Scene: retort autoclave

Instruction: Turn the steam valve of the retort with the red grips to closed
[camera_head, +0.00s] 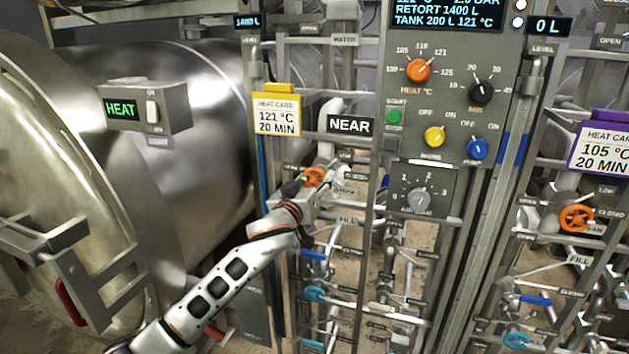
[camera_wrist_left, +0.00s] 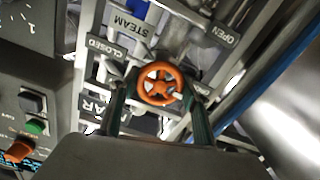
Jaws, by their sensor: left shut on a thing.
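The orange steam handwheel (camera_head: 314,176) sits on the pipe rack under the NEAR sign, beside the left retort (camera_head: 205,115). That retort has a red grip (camera_head: 70,301) on its door handle. My left gripper (camera_head: 312,190) is at this wheel. In the left wrist view, the wheel (camera_wrist_left: 160,83) lies between the two fingers of my left gripper (camera_wrist_left: 158,104), which is shut on it. STEAM (camera_wrist_left: 132,24), CLOSED (camera_wrist_left: 106,48) and OPEN (camera_wrist_left: 225,34) plates surround it. A small white mark shows at the wheel's lower right. Another plate there is partly hidden. My right gripper is not in view.
A control panel (camera_head: 446,130) with knobs stands right of the wheel. A yellow heat card (camera_head: 277,114) hangs above left. A blue handwheel (camera_head: 314,293) sits lower on the rack. Another orange wheel (camera_head: 577,218) is at the far right. Pipes and bars crowd the area.

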